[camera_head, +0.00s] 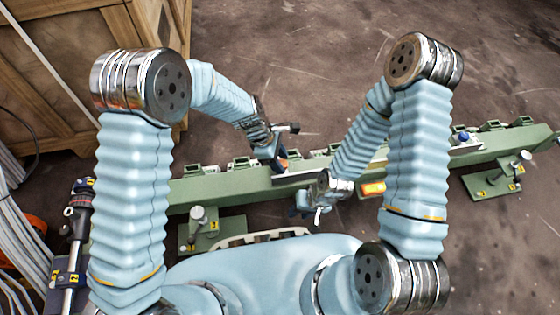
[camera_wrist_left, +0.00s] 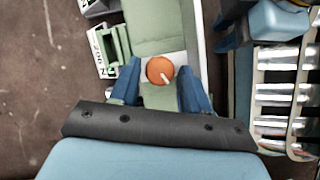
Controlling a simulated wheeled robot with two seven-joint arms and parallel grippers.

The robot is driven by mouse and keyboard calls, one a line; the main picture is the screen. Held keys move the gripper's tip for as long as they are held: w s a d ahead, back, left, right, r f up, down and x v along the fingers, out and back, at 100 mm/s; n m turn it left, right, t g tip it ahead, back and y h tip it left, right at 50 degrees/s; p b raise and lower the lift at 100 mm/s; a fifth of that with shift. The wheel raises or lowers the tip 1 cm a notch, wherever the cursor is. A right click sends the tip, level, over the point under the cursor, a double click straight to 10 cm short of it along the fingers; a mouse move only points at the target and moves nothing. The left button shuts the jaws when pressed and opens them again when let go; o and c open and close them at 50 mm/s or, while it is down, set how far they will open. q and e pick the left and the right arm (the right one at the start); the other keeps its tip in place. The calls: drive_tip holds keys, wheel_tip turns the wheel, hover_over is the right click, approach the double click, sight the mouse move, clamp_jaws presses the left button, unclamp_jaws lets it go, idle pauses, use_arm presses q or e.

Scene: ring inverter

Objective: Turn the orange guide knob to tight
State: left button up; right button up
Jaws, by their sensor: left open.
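The round orange guide knob (camera_wrist_left: 160,70) sits on a white plate on the green rail in the left wrist view. Its white pointer mark runs from the middle towards the lower right. My left gripper (camera_wrist_left: 160,88) is open, with one blue finger on each side of the knob; I cannot tell whether they touch it. In the head view my left gripper (camera_head: 277,155) is low over the rail, and its fingers mostly hide the knob. My right gripper (camera_head: 310,206) is at the rail's near side, and its jaw opening is not clear.
The long green rail (camera_head: 235,185) runs across the head view on footed stands. An orange block (camera_head: 373,188) sits on it to the right of my right gripper. A wooden crate (camera_head: 60,60) stands at the upper left. Cables lie at the far left.

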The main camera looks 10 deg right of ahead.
use_arm(q)
drive_tip(key=shift+d+f, duration=0.15)
drive_tip(key=shift+f, duration=0.05)
drive_tip(key=c, duration=0.8)
drive_tip(key=shift+o, duration=0.2)
